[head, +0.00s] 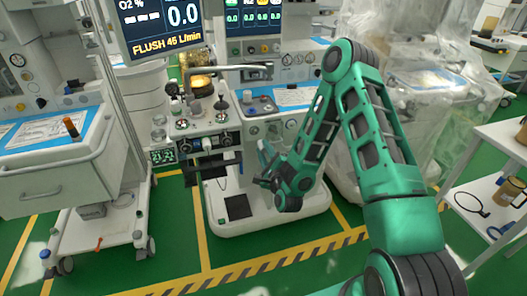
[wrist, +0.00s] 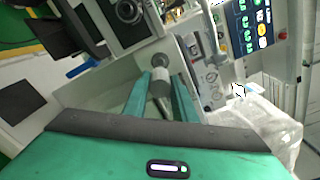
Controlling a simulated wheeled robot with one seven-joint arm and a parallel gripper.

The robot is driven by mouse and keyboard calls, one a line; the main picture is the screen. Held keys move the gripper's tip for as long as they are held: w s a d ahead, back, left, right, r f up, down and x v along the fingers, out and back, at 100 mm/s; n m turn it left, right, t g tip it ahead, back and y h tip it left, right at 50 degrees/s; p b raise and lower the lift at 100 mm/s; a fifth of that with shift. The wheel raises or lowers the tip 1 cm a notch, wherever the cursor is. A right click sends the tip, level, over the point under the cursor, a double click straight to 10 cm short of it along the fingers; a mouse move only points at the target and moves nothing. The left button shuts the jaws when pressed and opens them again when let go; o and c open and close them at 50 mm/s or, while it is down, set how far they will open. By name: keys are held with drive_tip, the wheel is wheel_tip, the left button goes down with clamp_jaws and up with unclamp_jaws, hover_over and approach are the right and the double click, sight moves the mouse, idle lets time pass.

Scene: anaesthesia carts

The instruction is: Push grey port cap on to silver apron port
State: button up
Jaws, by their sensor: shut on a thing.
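My gripper (wrist: 161,92) is shut on the pale grey port cap (wrist: 160,80), a short cylinder between the two green fingers. Just beyond the cap, in line with it, is a darker round metal fitting (wrist: 159,61) on the machine's front, which looks like the silver apron port. The cap's far end overlaps this fitting in the wrist view; I cannot tell if they touch or how far the cap is on. In the head view my gripper (head: 266,160) reaches the front of the middle anaesthesia cart (head: 290,130); cap and port are too small or hidden there.
A dark panel with a round dial (wrist: 128,12) sits close to the upper left of the port in the wrist view. A cart with an orange-capped item (head: 71,127) stands left in the head view. A white shelf (head: 490,175) stands right. Green floor is open in front.

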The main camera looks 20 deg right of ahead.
sight(255, 133)
drive_tip(key=shift+a+r, duration=0.1)
drive_tip(key=shift+a, duration=0.05)
drive_tip(key=shift+w, duration=2.8)
drive_tip(key=shift+w, duration=1.25)
drive_tip(key=o, duration=1.1)
drive_tip(key=s, duration=1)
drive_tip(key=shift+s, duration=0.3)
